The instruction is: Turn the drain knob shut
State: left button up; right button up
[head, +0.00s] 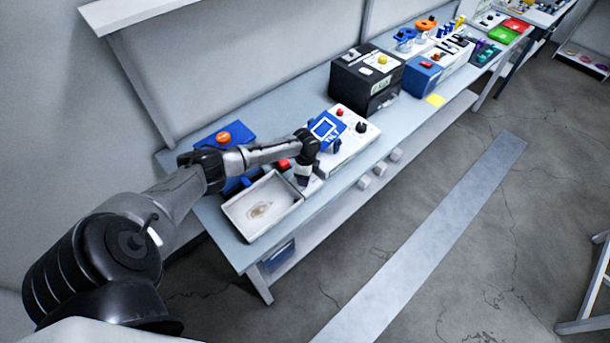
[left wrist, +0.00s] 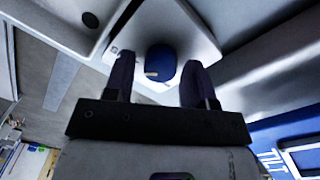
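In the left wrist view a blue round knob (left wrist: 161,63) with a small pale pointer mark stands on a white block (left wrist: 188,30). My left gripper (left wrist: 158,72) is open, with one dark finger on each side of the knob. A gap shows between the knob and the left finger; the right finger is closer, and I cannot tell if it touches. In the head view my left gripper (head: 303,179) points down beside the shallow white tray (head: 235,217) and hides the knob. The tray has a brown stain on its floor. My right gripper is not in view.
A white unit with a blue "TILT" display (head: 326,128) stands just right of my gripper. A black box (head: 366,78) stands farther along the bench.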

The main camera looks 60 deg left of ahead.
pick_arm(q)
jog(key=shift+o, duration=0.5)
jog(key=shift+r, duration=0.1)
jog(key=shift+r, duration=0.3)
notch_tip(320, 180, up, 13)
jog(key=shift+w+a, duration=0.2)
dwell(0.4)
jog(key=shift+n, duration=0.3)
